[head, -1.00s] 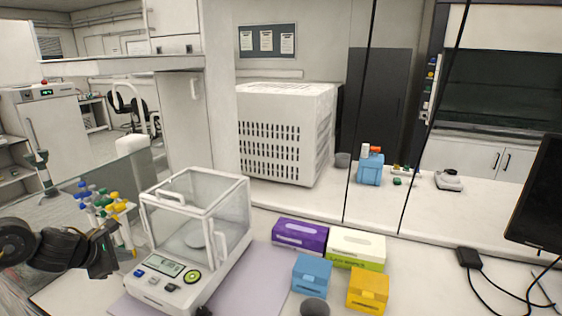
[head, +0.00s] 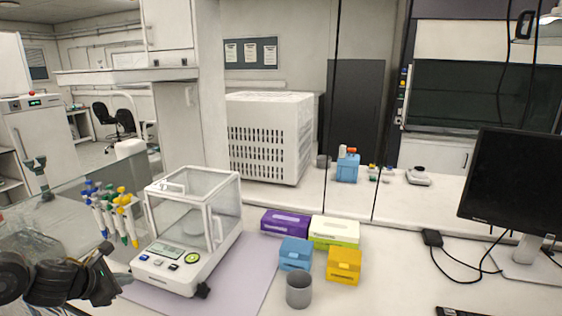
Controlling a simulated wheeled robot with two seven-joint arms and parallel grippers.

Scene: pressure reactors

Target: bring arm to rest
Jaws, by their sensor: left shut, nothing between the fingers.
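My left arm comes in at the lower left, and its gripper (head: 108,282) is shut and empty. It is just left of the analytical balance (head: 178,262), near its front left corner, and below the pipette stand. I cannot tell the exact gap between the gripper and the balance. My right gripper is not in view.
Several pipettes (head: 112,208) hang left of the balance. Purple (head: 285,222) and green-white (head: 334,232) boxes, blue (head: 295,254) and yellow (head: 344,264) boxes and a grey cup (head: 299,290) stand right of it. A monitor (head: 520,185) is at right.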

